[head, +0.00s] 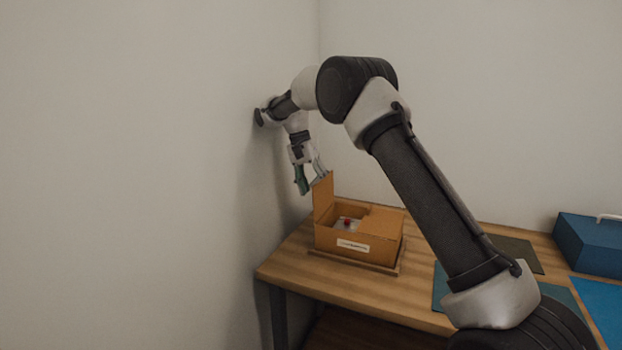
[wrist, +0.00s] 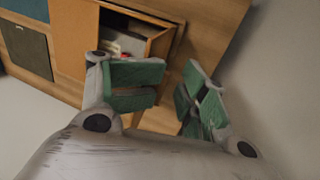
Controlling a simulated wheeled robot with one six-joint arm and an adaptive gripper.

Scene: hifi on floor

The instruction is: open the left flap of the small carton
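The small carton (head: 325,240) is brown cardboard with a white label on its front. It stands on the wooden table in the head view. Its left flap (head: 323,200) stands about upright at the left side. The right part of its top (head: 382,222) is still covered. A red and pale thing (head: 347,224) shows inside. My gripper (head: 311,180) is at the top of the left flap, with its fingers apart. In the wrist view the green-padded fingers (wrist: 168,88) are spread, with the carton (wrist: 72,35) behind them. I cannot tell whether a finger touches the flap.
The wooden table (head: 290,270) carries the carton on a thin brown base near its left end. A wall is close on the left of my gripper. A blue box (head: 588,243) with a pale handle and flat dark and blue mats (head: 520,252) lie to the right.

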